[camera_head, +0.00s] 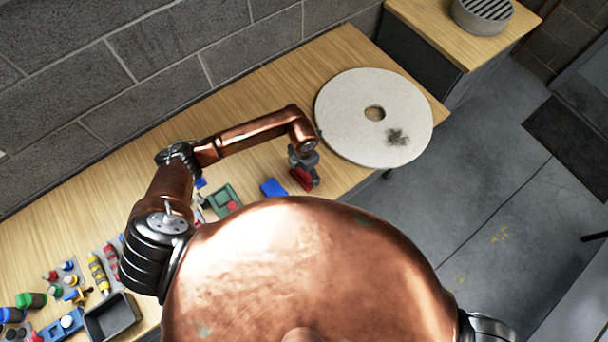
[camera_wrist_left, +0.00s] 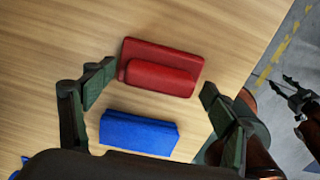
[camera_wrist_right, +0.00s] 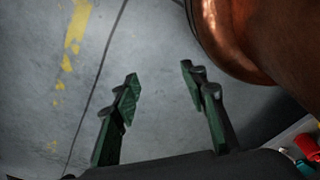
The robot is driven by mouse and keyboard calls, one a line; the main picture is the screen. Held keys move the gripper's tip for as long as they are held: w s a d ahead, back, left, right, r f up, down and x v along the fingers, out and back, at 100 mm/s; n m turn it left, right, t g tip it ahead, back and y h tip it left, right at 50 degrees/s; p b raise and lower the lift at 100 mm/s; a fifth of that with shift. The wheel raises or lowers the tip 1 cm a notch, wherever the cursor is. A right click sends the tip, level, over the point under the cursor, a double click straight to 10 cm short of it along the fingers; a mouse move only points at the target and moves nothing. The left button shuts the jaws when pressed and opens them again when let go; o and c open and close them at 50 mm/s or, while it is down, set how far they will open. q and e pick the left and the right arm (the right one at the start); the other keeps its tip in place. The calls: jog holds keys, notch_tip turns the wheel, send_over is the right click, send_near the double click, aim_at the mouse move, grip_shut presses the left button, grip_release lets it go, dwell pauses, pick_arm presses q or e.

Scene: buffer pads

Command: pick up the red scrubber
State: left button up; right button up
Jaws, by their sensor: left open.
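The red scrubber (camera_head: 301,179) lies on the wooden table near its front edge, just below my left gripper (camera_head: 304,162) in the head view. In the left wrist view the red scrubber (camera_wrist_left: 160,68) is a flat red base with a raised rounded grip, slightly tilted across the picture. My left gripper (camera_wrist_left: 158,82) is open, its fingers apart on either side of the scrubber's near edge and not closed on it. My right gripper (camera_wrist_right: 160,76) is open and empty over the grey floor; it also shows at the right edge of the left wrist view (camera_wrist_left: 294,98).
A blue block (camera_head: 272,188) lies beside the scrubber; it also shows in the left wrist view (camera_wrist_left: 140,132). A large round white pad (camera_head: 350,110) lies at the table's right end. A green piece (camera_head: 222,202), a grey tray (camera_head: 112,318) and several small items lie left.

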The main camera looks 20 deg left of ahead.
pick_arm(q)
jog(key=shift+w+f, duration=0.1)
jog(key=shift+w, duration=0.15)
jog(key=c, duration=0.3)
jog(key=shift+s, duration=0.2)
jog(key=c, duration=0.3)
jog(key=shift+c, duration=1.6)
jog(key=c, duration=0.3)
jog(key=shift+c, duration=0.3)
pick_arm(e)
jog(key=shift+s+f, duration=0.1)
jog(key=shift+s, duration=0.7)
pick_arm(q)
jog(key=shift+w, duration=0.1)
